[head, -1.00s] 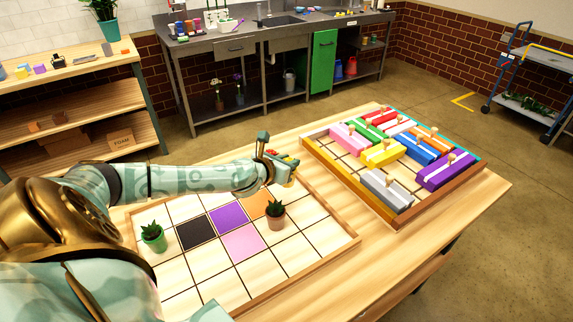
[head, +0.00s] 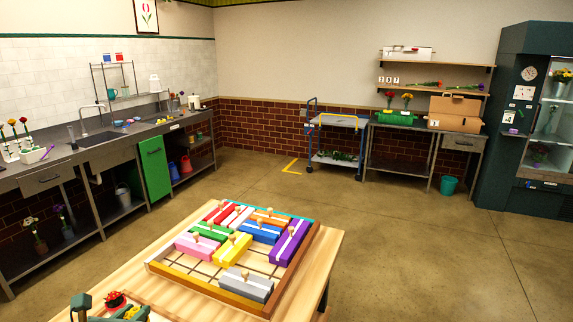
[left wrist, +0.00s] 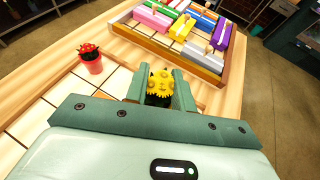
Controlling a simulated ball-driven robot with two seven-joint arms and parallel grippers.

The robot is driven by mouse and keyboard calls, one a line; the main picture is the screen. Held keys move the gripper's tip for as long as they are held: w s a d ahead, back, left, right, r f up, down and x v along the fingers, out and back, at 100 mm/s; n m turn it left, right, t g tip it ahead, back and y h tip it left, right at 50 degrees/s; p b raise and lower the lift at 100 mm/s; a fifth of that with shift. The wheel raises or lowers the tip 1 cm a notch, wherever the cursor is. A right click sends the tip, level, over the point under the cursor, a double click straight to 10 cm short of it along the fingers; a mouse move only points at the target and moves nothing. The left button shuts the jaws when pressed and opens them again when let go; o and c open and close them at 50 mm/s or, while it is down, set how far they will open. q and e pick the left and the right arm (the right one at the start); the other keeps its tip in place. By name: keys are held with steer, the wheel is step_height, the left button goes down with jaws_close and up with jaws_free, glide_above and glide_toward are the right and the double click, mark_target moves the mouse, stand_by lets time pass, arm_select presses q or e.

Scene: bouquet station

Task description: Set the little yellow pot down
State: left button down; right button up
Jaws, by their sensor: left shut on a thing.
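My left gripper (left wrist: 158,92) is shut on the little yellow pot (left wrist: 159,80). Its bright yellow top shows between the two green fingers in the left wrist view; its lower part is dark or hidden. I cannot tell whether its base touches the gridded board (left wrist: 51,94). In the head view, the yellow top (head: 132,312) and part of the gripper are cut off by the bottom edge. A red pot with a red-topped plant (left wrist: 91,62) stands on the board, left of the gripper and apart from it. My right gripper is out of view.
A wooden tray (head: 200,287) of coloured blocks with round knobs stands beyond the gripper. Bare tabletop (head: 318,262) lies along its right side. A steel sink counter (head: 110,150) and a blue trolley (head: 338,158) stand farther off.

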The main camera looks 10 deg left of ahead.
arm_select(q)
steer(key=d+r+b, duration=0.2)
steer(key=d, duration=0.6)
steer(key=d+r+m+h+b, duration=0.1)
steer(key=d+r, duration=0.1)
steer(key=d, duration=0.6)
steer(key=shift+s+r+b, duration=0.3)
steer(key=shift+b, duration=0.1)
steer(key=shift+d, duration=0.1)
